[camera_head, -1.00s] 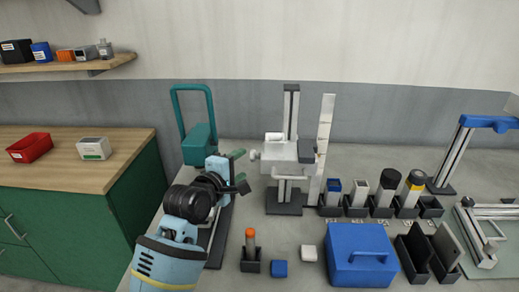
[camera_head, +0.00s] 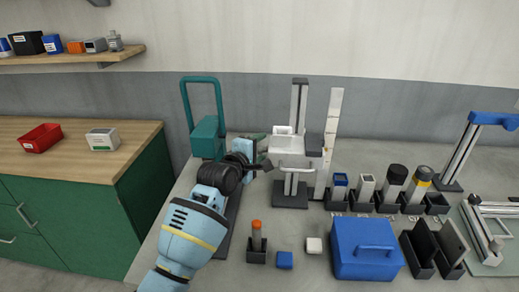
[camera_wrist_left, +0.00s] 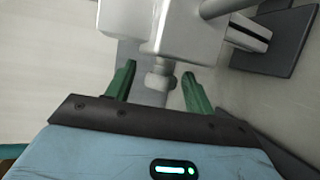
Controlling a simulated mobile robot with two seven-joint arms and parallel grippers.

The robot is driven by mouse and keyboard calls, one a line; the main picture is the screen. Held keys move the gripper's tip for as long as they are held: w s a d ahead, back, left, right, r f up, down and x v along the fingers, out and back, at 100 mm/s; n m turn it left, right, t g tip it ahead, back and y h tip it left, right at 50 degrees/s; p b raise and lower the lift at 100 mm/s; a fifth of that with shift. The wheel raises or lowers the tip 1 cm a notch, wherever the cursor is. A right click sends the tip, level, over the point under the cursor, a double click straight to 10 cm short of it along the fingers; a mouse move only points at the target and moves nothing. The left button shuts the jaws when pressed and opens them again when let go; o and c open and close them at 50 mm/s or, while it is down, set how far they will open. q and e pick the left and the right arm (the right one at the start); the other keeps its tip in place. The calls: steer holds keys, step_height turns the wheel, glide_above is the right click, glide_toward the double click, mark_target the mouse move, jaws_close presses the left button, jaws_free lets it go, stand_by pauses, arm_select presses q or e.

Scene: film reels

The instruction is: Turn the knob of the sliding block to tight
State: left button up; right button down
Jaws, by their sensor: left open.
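The sliding block (camera_head: 288,163) is a pale grey block with a handle, on an upright metal post in the middle of the bench. Its knob (camera_wrist_left: 160,76) sticks out of the block's side towards my left gripper; in the head view I cannot make it out clearly. My left gripper (camera_head: 263,151) is at the left side of the block. In the wrist view its green fingers (camera_wrist_left: 157,87) are open, one on each side of the knob, with gaps to both. My right gripper is not in view.
A white upright strip (camera_head: 328,140) stands just right of the post. Several containers stand to the right.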

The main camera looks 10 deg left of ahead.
arm_select(q)
steer(key=shift+w+d, duration=0.1)
steer(key=shift+w, duration=0.05)
steer(key=shift+c, duration=0.2)
steer(key=c, duration=0.9)
steer(key=shift+f+b, duration=0.3)
steer(key=m+t+h+b, duration=0.1)
steer(key=b, duration=0.1)
steer(key=t+b, duration=0.2)
steer(key=m+t+h+b, duration=0.1)
steer(key=b, duration=0.1)
steer(key=shift+f+m+t+h, duration=0.25)
steer(key=shift+m+t+h, duration=0.05)
steer(key=shift+t, duration=0.1)
steer(key=shift+r+m+t+b, duration=0.3)
steer(key=shift+r+t+b, duration=0.1)
steer(key=shift+b, duration=0.45)
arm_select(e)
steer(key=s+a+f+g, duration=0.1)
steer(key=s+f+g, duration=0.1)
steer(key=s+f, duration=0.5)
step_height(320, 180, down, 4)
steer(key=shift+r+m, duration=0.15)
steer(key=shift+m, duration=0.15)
arm_select(q)
steer(key=shift+r, duration=0.1)
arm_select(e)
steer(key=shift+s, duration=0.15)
